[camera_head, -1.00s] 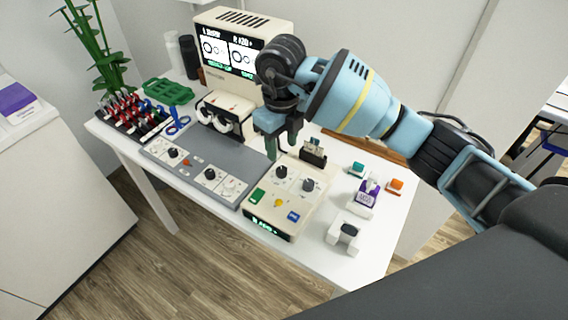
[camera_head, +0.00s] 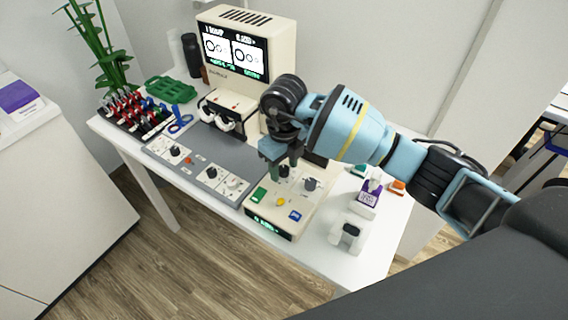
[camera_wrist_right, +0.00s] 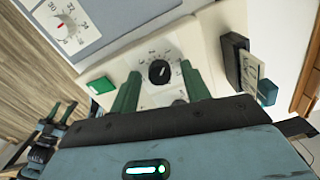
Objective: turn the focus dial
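The cream control box (camera_head: 270,213) on the white table has two dark dials on top. I cannot read which one is the focus dial. My right gripper (camera_head: 283,168) is open and low over the left dial (camera_head: 284,171). In the right wrist view, the gripper's green fingers (camera_wrist_right: 161,88) stand apart, with the black dial (camera_wrist_right: 158,72) and its white pointer in the gap. I cannot tell if they touch it. The other dial (camera_head: 310,184) is free. A dark, light-blue shape, probably my left gripper (camera_wrist_right: 45,138), shows small at the wrist view's lower left.
A grey panel (camera_head: 200,158) with more knobs lies left of the box. The cream monitor unit (camera_head: 280,55) stands behind. A purple-labelled bottle (camera_head: 369,192) and a white holder (camera_head: 348,234) stand to the right. A rack of coloured tools (camera_head: 128,118) is far left.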

